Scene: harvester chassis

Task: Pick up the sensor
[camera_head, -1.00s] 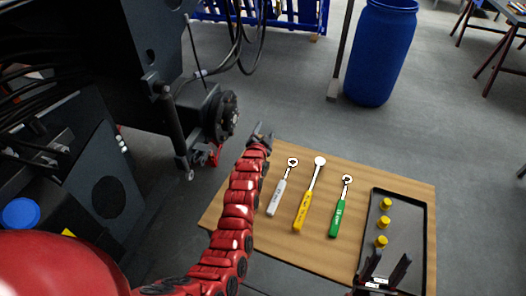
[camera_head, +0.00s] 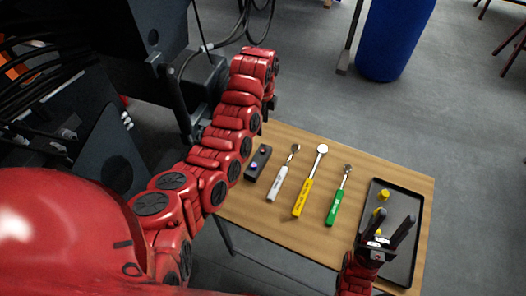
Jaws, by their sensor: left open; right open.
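No part is plainly marked as the sensor. A small black block (camera_head: 257,163) with a light and a purple round spot on top lies at the left of the wooden table. Small yellow pieces (camera_head: 382,196) sit in the black tray (camera_head: 408,192) on the right; I cannot tell if either is the sensor. My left gripper (camera_head: 269,104) is a small dark shape beyond the table's far left edge, mostly hidden by its red arm, and holds nothing I can see. My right gripper (camera_head: 389,231) is open and empty over the tray's near part, fingers pointing away, covering some of the tray.
A white-handled tool (camera_head: 278,183), a yellow-handled tool (camera_head: 303,198) and a green-handled tool (camera_head: 334,207) lie on the wooden table (camera_head: 265,220). The dark machine chassis (camera_head: 110,150) stands at the left, cables hanging. A blue barrel (camera_head: 393,40) stands behind.

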